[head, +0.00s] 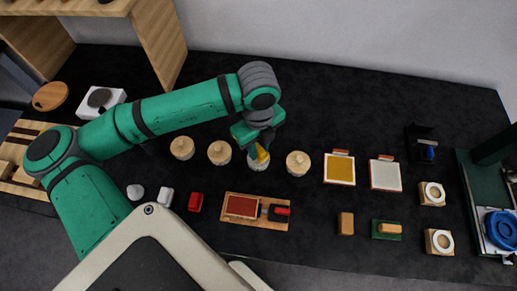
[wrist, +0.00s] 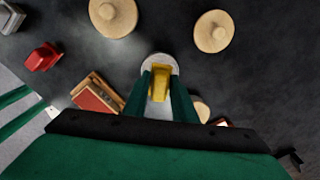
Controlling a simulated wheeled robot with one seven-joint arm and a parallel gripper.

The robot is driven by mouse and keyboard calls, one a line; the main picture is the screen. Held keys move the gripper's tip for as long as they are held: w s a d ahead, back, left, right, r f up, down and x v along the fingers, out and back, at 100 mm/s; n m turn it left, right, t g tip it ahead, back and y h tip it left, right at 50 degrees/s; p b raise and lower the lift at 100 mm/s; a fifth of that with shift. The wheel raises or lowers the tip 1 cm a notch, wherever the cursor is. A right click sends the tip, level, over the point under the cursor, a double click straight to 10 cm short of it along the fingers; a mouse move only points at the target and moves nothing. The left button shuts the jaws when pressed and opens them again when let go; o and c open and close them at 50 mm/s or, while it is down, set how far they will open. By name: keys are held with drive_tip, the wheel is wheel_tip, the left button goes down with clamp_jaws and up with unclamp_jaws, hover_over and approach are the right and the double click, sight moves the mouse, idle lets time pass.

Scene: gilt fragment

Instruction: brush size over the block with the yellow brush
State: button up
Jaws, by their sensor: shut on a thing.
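My gripper (head: 259,146) is shut on the yellow brush (head: 262,155), which points down. The brush also shows between my two fingers in the wrist view (wrist: 160,83). Its lower end is over or in a pale round pot (head: 259,165); I cannot tell how deep, and the bristles are hidden. The pot's pale rim also shows in the wrist view (wrist: 159,60). A block with a dark red face (head: 241,206) lies on a wooden board (head: 230,222) in front of the pot. A plain tan block (head: 346,223) stands farther right.
Round wooden-lidded pots (head: 219,152) stand left of the pale pot, and another (head: 298,163) stands close on its right. A yellow panel (head: 340,170) and a white panel (head: 385,175) lie to the right. A red-and-black tool (head: 279,213) lies on the board's right end.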

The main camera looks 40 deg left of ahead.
sight(258, 148)
drive_tip(key=shift+r, duration=2.55)
drive_tip(key=shift+s, duration=0.15)
